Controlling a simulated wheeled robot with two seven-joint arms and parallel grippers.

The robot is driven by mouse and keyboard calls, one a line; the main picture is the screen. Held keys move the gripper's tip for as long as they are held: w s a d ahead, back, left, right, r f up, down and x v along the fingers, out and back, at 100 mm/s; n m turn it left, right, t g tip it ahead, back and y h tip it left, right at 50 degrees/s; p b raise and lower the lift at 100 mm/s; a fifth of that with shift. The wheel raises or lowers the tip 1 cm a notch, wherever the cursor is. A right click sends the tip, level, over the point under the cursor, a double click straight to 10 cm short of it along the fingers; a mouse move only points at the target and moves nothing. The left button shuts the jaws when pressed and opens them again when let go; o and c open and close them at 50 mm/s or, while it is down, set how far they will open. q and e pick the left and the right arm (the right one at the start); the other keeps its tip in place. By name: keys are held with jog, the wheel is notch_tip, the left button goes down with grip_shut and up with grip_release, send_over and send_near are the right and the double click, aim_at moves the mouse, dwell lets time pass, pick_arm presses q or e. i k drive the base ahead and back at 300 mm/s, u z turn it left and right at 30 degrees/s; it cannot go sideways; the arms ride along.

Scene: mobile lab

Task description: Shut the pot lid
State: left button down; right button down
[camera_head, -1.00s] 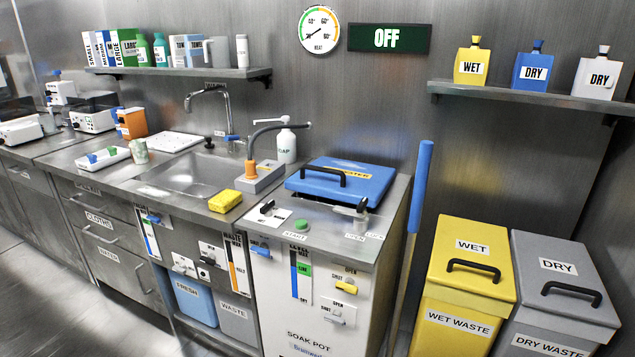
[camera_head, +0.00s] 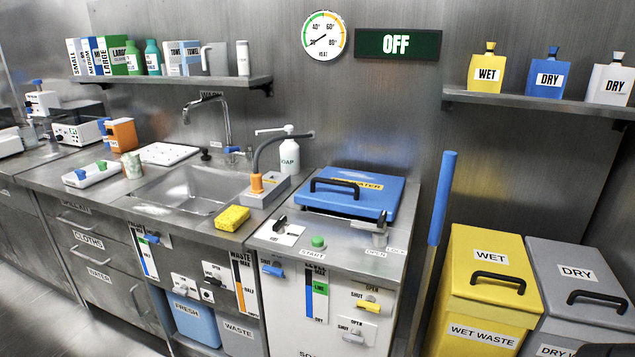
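The blue pot lid (camera_head: 372,203) lies over the top of the white soak pot cabinet (camera_head: 290,322), right of the sink. It has a black bar handle (camera_head: 335,187) and a yellow label partly hidden by that handle. A thin dark gap shows under its front edge; I cannot tell whether it is fully seated. A grey latch lever (camera_head: 382,220) stands at the lid's front right, by the OPEN and LOCK labels. Neither of my grippers can be made out.
A green START button (camera_head: 318,242) and a black switch (camera_head: 280,222) sit in front of the lid.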

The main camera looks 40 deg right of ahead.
aim_at(355, 182)
jog(key=i, duration=0.85)
jog(key=z, duration=0.55)
